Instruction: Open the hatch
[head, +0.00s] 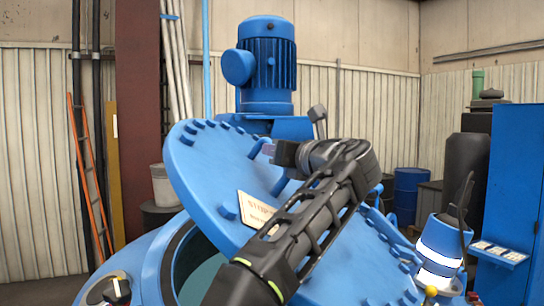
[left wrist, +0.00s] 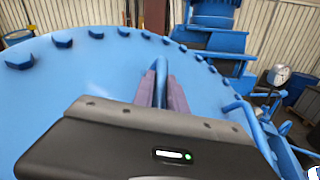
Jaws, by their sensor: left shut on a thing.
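The hatch (head: 205,165) is a big round blue lid with bolts around its rim. It is tilted up, with a dark gap between it and the blue vessel rim (head: 152,270) at lower left. My left gripper (head: 272,150) is at the upper face of the lid, partly hidden by its own wrist. In the left wrist view its two fingers (left wrist: 161,92) are shut on the lid's blue bar handle (left wrist: 161,66). The lid's face also shows in the left wrist view (left wrist: 100,70). My right gripper is in neither view.
A blue motor (head: 267,65) stands behind the hatch. A sign plate (head: 256,210) is on the lid, partly behind my arm. A blue cabinet (head: 517,190) and a blue drum (head: 411,190) stand at right. An orange ladder (head: 90,180) leans at left.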

